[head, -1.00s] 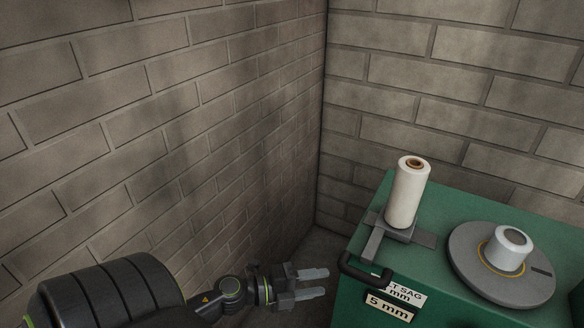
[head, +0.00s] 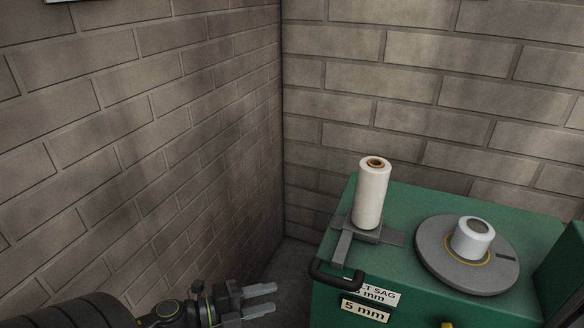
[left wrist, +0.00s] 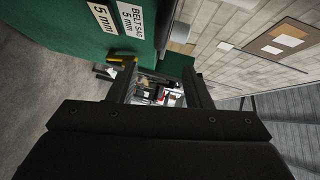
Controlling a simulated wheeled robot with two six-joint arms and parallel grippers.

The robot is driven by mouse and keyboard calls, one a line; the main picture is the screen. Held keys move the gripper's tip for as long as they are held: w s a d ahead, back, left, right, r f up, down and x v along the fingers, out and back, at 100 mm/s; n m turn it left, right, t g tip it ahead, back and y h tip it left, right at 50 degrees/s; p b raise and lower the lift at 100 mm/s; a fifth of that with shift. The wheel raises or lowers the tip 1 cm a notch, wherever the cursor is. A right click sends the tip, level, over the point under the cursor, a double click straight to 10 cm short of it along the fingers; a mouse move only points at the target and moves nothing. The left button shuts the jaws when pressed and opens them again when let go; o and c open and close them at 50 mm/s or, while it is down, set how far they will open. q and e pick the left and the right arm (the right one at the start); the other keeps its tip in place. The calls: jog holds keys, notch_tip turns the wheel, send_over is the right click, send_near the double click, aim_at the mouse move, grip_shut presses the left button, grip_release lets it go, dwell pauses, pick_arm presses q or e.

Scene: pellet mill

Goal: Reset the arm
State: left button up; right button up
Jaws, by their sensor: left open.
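My left gripper (head: 262,300) is in the lower middle of the head view, left of a green machine cabinet (head: 432,222). Its two grey fingers are apart, with nothing between them, and they point right toward the cabinet without touching it. In the left wrist view the two dark fingers (left wrist: 160,90) show spread, with a cluttered, unclear background between them. My right gripper is not in view.
On the cabinet stand a cream roll (head: 371,194) on a grey cross-shaped base and a grey disc (head: 437,265) with a white hub. A black handle (head: 335,274) and label plates (head: 366,311) are on its front. Brick walls (head: 190,130) close off the left and back.

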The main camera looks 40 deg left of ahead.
pick_arm(q)
jog(key=s+a+f+n+g+y, duration=0.1)
jog(key=s+a+f+n+y, duration=0.25)
jog(key=f, duration=0.55)
jog(key=a+f+n+g+y, duration=0.1)
jog(key=a+f+n+y, duration=0.25)
jog(key=f+n, duration=0.4)
jog(key=s+a+f+n+g+y, duration=0.1)
jog(key=a+f+n+g+y, duration=0.3)
jog(key=f, duration=0.6)
jog(key=s+d+f+n+g, duration=0.3)
jog(key=s+f+n, duration=0.1)
jog(key=s+f, duration=0.8)
jog(key=s+d+f+n+g+h, duration=0.2)
jog(key=s+d+f+n+g, duration=0.1)
jog(key=s+d+f, duration=0.5)
jog(key=s+d+g, duration=0.1)
jog(key=s+d, duration=0.1)
jog(key=shift+s+f+n+p, duration=0.15)
jog(key=shift+s+n+p, duration=0.15)
jog(key=shift+n, duration=0.1)
